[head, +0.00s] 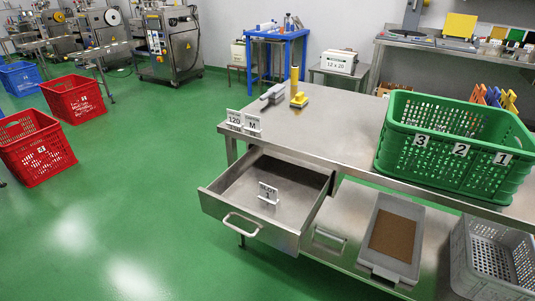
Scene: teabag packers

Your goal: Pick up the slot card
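A small white card (268,193) stands upright inside the open drawer (226,193). Its dark print seems to read SLOT with a 1 below, though it is small. The card is near the middle of the drawer floor, with bare floor around it. Neither my left nor my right gripper is in the head view.
The drawer juts out from the steel table (335,125). Two white signs (243,122) stand at the table's left corner. A green crate (440,150) occupies the right side.

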